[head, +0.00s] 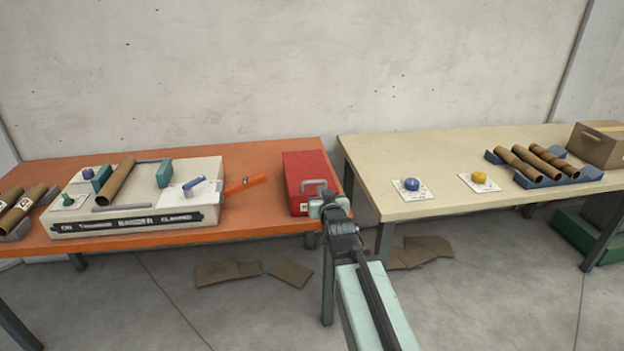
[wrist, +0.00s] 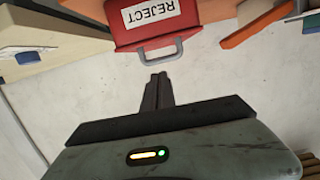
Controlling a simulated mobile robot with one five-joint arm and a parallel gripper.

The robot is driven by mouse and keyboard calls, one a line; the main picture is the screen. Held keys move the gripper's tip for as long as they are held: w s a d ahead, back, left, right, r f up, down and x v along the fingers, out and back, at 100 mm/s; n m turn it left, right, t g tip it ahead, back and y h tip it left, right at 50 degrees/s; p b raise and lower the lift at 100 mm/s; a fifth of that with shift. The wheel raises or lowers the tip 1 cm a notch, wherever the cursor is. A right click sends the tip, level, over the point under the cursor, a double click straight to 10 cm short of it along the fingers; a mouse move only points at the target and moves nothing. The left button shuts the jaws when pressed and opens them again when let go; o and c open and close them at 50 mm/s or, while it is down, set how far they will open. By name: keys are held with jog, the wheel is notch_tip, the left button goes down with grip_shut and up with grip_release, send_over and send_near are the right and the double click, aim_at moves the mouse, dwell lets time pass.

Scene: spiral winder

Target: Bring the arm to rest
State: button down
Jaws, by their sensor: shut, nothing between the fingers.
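My arm reaches up from the lower middle of the head view, between the two tables. My gripper (head: 329,203) is at its end, in front of the red box (head: 305,172). In the wrist view my gripper (wrist: 157,82) is shut, with its dark fingers together and nothing between them. The red box (wrist: 190,22) shows there upside down, with a REJECT label and a grey handle close to the fingertips. I cannot tell from these views whether they touch.
The orange table (head: 262,210) holds a white winder (head: 150,227) with a cardboard tube and an orange lever (head: 245,184). The cream table (head: 440,170) holds blue and yellow knobs, tubes on a blue rack (head: 590,175) and a carton (head: 600,147). Flattened cardboard (head: 228,272) lies on the floor.

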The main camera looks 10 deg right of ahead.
jog(key=s+f+g, duration=0.7)
jog(key=f, duration=0.5)
jog(key=s+f+g, duration=0.4)
jog(key=s+g, duration=0.1)
jog(key=s, duration=0.4)
jog(key=s+f+g, duration=0.3)
jog(key=s+g, duration=0.1)
jog(key=s, duration=0.4)
notch_tip(320, 180, up, 14)
jog(key=p, duration=1.4)
jog(key=shift+r, duration=0.2)
jog(key=shift+w, duration=0.1)
